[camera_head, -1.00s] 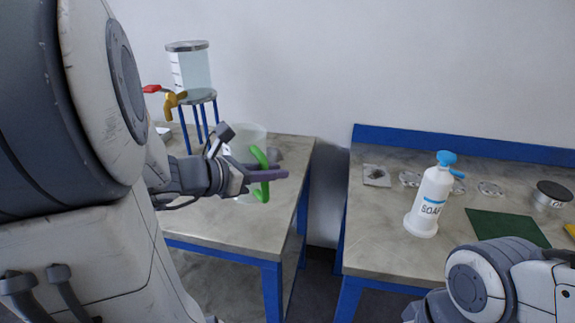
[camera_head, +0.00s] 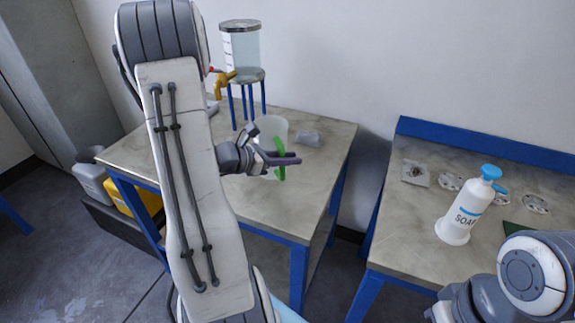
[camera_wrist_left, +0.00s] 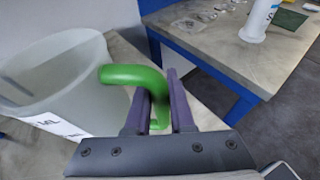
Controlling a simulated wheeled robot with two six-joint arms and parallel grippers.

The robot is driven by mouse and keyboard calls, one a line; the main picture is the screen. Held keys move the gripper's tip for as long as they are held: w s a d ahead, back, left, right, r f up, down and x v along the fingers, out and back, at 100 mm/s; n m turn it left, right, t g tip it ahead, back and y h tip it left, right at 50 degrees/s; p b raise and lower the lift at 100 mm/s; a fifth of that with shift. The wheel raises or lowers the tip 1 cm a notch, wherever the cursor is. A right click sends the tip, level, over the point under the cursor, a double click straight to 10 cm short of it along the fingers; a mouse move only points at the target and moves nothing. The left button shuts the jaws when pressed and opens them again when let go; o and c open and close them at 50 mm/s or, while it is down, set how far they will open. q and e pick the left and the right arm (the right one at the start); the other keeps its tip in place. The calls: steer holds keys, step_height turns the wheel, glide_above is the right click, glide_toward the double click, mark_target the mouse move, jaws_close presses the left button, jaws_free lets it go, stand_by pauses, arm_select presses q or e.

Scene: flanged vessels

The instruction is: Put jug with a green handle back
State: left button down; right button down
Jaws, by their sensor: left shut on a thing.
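The translucent jug (camera_head: 271,127) is upright at the left table, in front of the dispenser stand. Its green handle (camera_head: 279,146) points toward my left gripper (camera_head: 287,159), which is shut on the handle. In the left wrist view the jug (camera_wrist_left: 60,75), with a white label, fills the left side. The green handle (camera_wrist_left: 132,75) there passes between the two purple fingers of the left gripper (camera_wrist_left: 160,100). I cannot tell whether the jug's base touches the table, as my arm and gripper hide part of it. My right gripper is out of view.
A small grey object (camera_head: 308,137) lies right of the jug. The right table holds a soap bottle (camera_head: 463,212) and flat pieces. A gap separates the tables.

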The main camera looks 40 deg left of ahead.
arm_select(q)
steer(key=shift+w+a+f, duration=0.1)
steer(key=shift+a+f, duration=0.1)
steer(key=shift+f, duration=0.95)
steer(key=shift+w+a+f, duration=0.1)
steer(key=shift+a+f, duration=0.05)
steer(key=shift+f, duration=0.95)
steer(key=shift+f, duration=0.25)
steer(key=c, duration=0.8)
jaws_free()
steer(key=shift+r, duration=0.1)
